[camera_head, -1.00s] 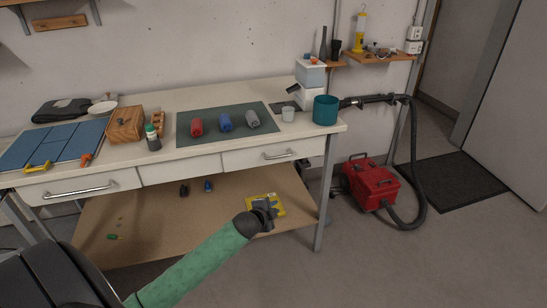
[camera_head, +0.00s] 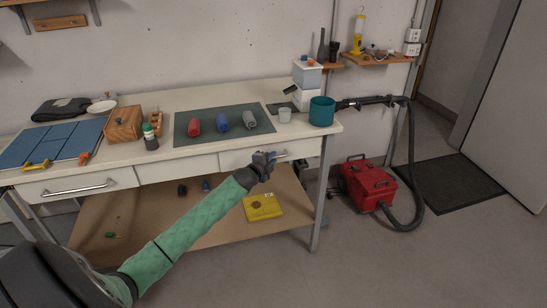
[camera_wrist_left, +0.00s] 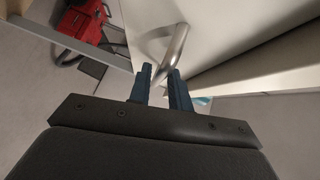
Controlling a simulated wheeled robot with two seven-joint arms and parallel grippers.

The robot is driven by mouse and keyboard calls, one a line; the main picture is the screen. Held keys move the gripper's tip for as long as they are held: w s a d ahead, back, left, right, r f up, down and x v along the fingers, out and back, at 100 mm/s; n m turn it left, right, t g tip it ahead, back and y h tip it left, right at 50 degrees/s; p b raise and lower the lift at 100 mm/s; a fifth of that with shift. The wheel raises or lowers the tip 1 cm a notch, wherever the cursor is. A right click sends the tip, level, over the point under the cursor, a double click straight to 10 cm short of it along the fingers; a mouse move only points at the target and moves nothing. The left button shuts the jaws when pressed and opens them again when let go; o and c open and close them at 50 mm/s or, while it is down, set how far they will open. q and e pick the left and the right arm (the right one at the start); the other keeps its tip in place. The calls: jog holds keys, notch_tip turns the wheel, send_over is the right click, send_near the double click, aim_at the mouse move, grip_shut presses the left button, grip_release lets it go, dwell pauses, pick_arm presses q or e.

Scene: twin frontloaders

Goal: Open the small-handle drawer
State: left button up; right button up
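The small-handle drawer (camera_head: 236,160) is the right-hand drawer under the bench top, and it looks shut. Its short metal handle (camera_wrist_left: 172,47) shows in the left wrist view, just beyond and partly between my fingertips. My left gripper (camera_head: 266,160) is in front of this drawer and hides part of the handle in the head view. In the left wrist view the two blue fingers (camera_wrist_left: 160,76) stand apart with a gap between them and look open. Whether they touch the handle I cannot tell. My right gripper is not in view.
A long-handle drawer (camera_head: 80,187) is at the left of the bench. The bench top (camera_head: 200,99) carries a green mat with rolls, a white cup and a teal bin (camera_head: 321,111). A yellow box (camera_head: 263,207) lies on the lower shelf. A red vacuum (camera_head: 368,184) stands right.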

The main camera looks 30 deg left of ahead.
pick_arm(q)
jog(key=shift+w+f, duration=0.2)
jog(key=shift+w, duration=0.55)
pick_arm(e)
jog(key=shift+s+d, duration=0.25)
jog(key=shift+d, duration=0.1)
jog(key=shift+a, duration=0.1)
pick_arm(q)
grip_shut()
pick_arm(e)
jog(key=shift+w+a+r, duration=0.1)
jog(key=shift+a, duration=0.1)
